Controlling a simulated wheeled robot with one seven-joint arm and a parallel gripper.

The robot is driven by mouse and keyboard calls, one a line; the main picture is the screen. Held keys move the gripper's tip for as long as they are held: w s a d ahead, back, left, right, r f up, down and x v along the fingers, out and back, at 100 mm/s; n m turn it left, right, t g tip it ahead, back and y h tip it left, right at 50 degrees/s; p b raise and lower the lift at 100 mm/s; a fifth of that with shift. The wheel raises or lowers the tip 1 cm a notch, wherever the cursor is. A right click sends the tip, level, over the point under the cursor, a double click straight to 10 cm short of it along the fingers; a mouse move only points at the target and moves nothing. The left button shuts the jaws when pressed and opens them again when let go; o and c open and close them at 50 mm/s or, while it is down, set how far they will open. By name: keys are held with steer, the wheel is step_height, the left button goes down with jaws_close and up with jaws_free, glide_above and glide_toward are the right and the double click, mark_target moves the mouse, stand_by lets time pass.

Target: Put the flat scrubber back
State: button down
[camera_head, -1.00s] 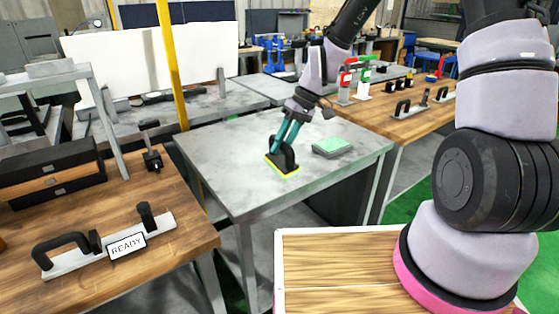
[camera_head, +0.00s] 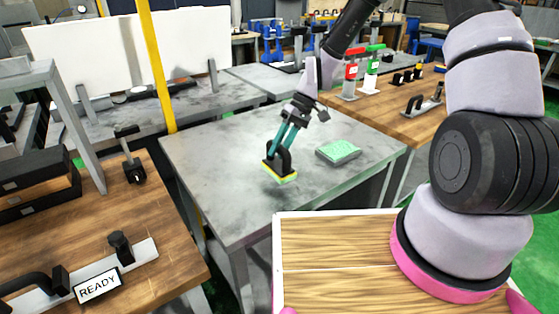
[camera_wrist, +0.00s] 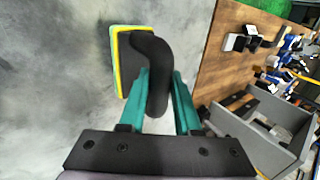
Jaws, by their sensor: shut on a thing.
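The flat scrubber (camera_head: 278,163) has a black curved handle on a dark plate with a yellow and green pad beneath. My gripper (camera_head: 285,138) has its teal fingers shut on the handle and holds the scrubber over the grey table (camera_head: 220,205), with the pad facing down. Whether the pad touches the table is hard to tell. The wrist view shows the handle between the fingers (camera_wrist: 160,92) and the pad edge (camera_wrist: 120,60) at upper left, with bare table around it.
A grey block with a green top (camera_head: 338,151) lies on the table just right of the scrubber. A wooden bench (camera_head: 80,240) with a READY sign (camera_head: 98,287) stands at left. A yellow post (camera_head: 155,65) rises behind the table. Another wooden bench (camera_head: 400,115) holds red and green bottles.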

mark_target(275, 167)
step_height(275, 167, down, 4)
steer(key=shift+r, duration=0.1)
steer(key=c, duration=0.6)
jaws_free()
steer(key=shift+r, duration=0.1)
steer(key=d+r+m+t+h, duration=0.25)
steer(key=d+r, duration=0.55)
steer(key=r, duration=0.5)
steer(key=d+r+m+t+h, duration=0.1)
steer(key=d+r+m+t, duration=0.15)
steer(key=d+r, duration=0.75)
steer(key=s+d+r+m+t, duration=0.2)
steer(key=s+r+m+t, duration=0.1)
steer(key=s+r, duration=0.3)
steer(key=s+d+r+m+t, duration=0.2)
steer(key=s+r, duration=0.4)
steer(key=r, duration=0.3)
steer(key=shift+d+r+m+t, duration=0.25)
steer(key=shift+d+m+t, duration=0.05)
steer(key=shift+m+t, duration=0.2)
